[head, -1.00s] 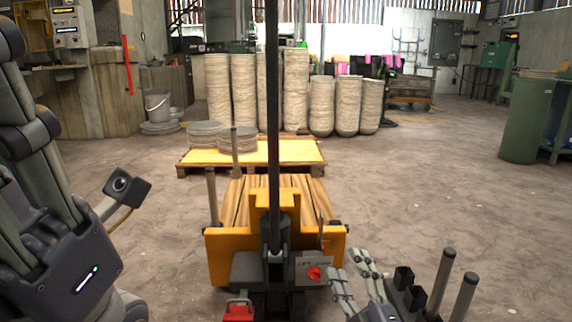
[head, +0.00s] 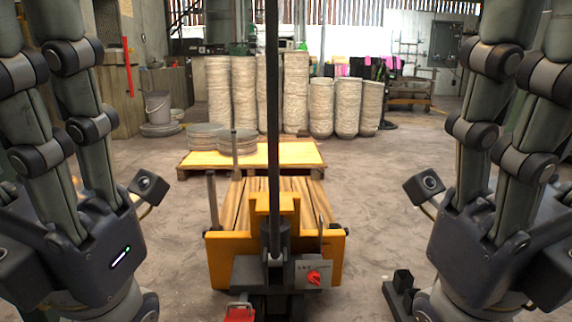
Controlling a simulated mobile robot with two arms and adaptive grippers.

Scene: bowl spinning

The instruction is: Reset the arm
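My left arm comes down on the left side of the head view, and its wrist runs off the bottom edge. My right arm comes down on the right side in a similar, mirrored pose, its wrist also cut off by the bottom edge. A small camera shows beside each wrist. The fingers of both grippers are outside the frame, so I cannot see whether they hold anything.
An orange cart (head: 222,258) with a wooden slatted deck (head: 240,205) stands in the middle. Behind it, a low yellow-topped pallet (head: 290,152) carries stacked grey discs (head: 207,137). Tall pale stacks (head: 296,95) stand farther back.

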